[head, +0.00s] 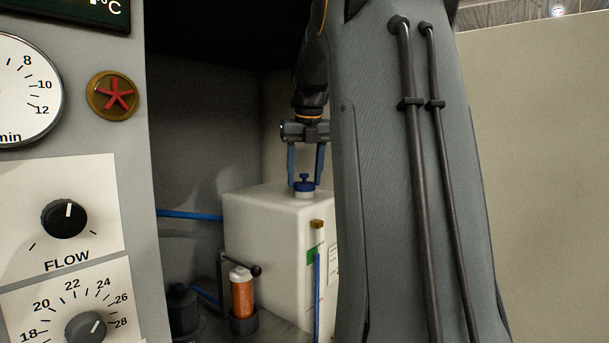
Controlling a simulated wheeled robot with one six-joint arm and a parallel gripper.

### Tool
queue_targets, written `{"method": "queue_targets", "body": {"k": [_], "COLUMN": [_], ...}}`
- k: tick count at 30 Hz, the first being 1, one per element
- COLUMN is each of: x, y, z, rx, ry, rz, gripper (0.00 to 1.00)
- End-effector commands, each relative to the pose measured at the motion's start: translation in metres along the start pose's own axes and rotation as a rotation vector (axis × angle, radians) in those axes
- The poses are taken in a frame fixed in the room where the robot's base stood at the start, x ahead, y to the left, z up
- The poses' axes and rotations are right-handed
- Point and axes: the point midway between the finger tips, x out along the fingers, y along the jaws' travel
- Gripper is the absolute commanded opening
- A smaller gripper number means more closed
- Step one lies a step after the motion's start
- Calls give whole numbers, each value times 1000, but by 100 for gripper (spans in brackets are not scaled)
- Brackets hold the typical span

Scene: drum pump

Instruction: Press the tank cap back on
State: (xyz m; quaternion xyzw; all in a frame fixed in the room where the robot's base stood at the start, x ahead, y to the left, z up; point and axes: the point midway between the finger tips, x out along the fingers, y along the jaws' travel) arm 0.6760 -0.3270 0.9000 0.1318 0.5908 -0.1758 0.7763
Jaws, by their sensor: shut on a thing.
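The white tank (265,240) stands inside the open cabinet, partly hidden on its right by my arm. The cap looks upright and at the neck. I cannot tell whether it is fully seated.
An orange cylinder (242,295) with a black-knobbed lever (255,270) stands in front of the tank. A blue hose (190,215) runs to the tank from the left. The control panel with a flow knob (64,218) borders the cabinet's left.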

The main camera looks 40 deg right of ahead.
Motion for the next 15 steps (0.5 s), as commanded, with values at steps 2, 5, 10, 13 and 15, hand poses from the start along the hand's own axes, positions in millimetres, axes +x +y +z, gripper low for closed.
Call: {"method": "queue_targets", "body": {"k": [2,5,10,13,15], "x": [1,1,1,1,1], "y": [0,0,0,0,0], "z": [0,0,0,0,0], "rx": [0,0,0,0,0], "ry": [0,0,0,0,0], "rz": [0,0,0,0,0], "gripper": [23,23,23,54,66]}}
